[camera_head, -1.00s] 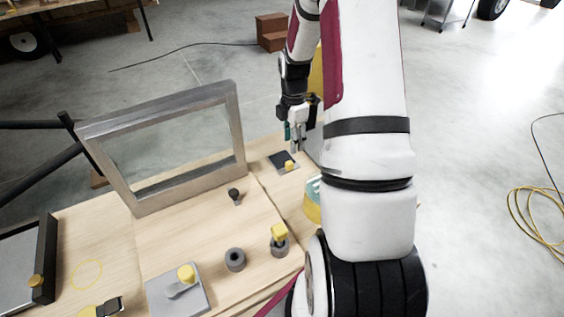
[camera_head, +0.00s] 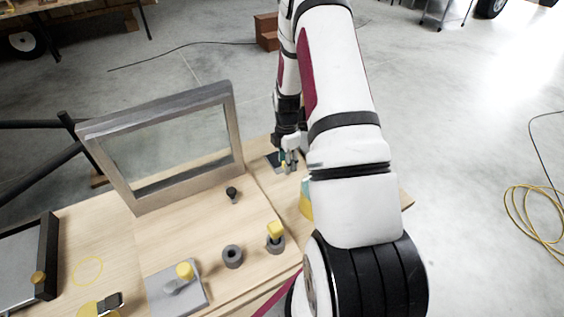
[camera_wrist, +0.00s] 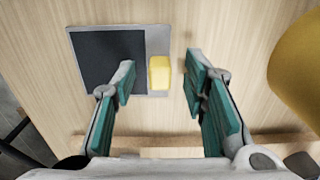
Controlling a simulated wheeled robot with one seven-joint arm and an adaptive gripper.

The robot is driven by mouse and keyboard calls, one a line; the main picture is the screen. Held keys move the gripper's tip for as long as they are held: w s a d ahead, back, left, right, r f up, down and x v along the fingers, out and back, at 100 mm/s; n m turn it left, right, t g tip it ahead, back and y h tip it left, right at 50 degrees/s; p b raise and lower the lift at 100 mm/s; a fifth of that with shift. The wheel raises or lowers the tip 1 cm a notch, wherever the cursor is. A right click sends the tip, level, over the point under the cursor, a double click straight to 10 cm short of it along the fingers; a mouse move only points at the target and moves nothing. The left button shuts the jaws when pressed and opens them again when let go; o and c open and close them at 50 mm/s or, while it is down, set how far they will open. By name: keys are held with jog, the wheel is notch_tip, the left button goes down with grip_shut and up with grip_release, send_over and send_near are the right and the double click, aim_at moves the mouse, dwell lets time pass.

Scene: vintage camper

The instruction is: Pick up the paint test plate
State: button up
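The paint test plate (camera_wrist: 105,60) is a flat square with a dark face and a light grey border, lying on the wooden bench top. A yellow block (camera_wrist: 159,72) sits at its right border in the wrist view. My gripper (camera_wrist: 161,78) is open, its two teal-padded fingers to either side of the yellow block with gaps showing. I cannot tell how far the fingertips are above the plate. In the head view the plate (camera_head: 273,157) is partly hidden by my gripper (camera_head: 289,167).
A metal-framed window (camera_head: 190,180) stands left of the plate. A grey ring (camera_head: 232,256), a yellow-topped grey piece (camera_head: 275,237) and a small dark knob (camera_head: 232,194) are on the bench (camera_head: 205,226). A large yellow round object (camera_wrist: 300,70) is close on the right in the wrist view.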

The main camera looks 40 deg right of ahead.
grip_shut()
jog(key=shift+r, duration=0.15)
